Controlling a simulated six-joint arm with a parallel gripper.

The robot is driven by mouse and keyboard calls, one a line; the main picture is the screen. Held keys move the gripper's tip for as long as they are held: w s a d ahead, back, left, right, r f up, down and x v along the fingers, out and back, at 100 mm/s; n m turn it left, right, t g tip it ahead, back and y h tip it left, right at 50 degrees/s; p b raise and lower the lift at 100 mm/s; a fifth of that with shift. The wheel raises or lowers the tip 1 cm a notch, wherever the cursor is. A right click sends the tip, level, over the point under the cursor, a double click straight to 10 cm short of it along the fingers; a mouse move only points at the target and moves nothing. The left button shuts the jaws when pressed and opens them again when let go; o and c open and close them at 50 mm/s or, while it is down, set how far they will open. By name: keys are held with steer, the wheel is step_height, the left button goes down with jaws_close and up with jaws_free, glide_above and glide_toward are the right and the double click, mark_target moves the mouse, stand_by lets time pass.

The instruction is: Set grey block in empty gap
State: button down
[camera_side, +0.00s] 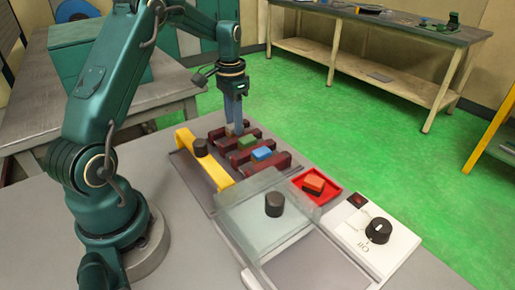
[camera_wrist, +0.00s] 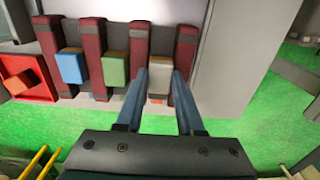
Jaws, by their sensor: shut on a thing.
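My gripper (camera_side: 235,126) points down over the far end of the dark red slotted stator (camera_side: 278,160). In the wrist view its fingers (camera_wrist: 162,72) are shut on the grey block (camera_wrist: 158,76). The grey block lies between the two rightmost dark red bars there. I cannot tell whether it rests on the bottom of that gap. The green block (camera_wrist: 115,69) sits in the middle gap and the blue block (camera_wrist: 73,67) in the gap by the red tray; they also show in the side view as green (camera_side: 248,142) and blue (camera_side: 262,154). The fingers mostly hide the grey block there.
A red tray (camera_side: 330,198) holds an orange block (camera_side: 313,183). A yellow bar (camera_side: 215,168) with a black knob (camera_side: 200,147) runs along the stator's left side. A clear cover (camera_side: 240,222) with a black knob (camera_side: 274,204) and a white dial box (camera_side: 398,240) stand in front.

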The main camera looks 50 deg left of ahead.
steer(key=shift+f, duration=0.1)
stand_by(0.3)
steer(key=shift+c, duration=2.3)
jaws_free()
steer(key=shift+o, duration=0.3)
steer(key=shift+o, duration=0.9)
steer(key=shift+r, duration=3.55)
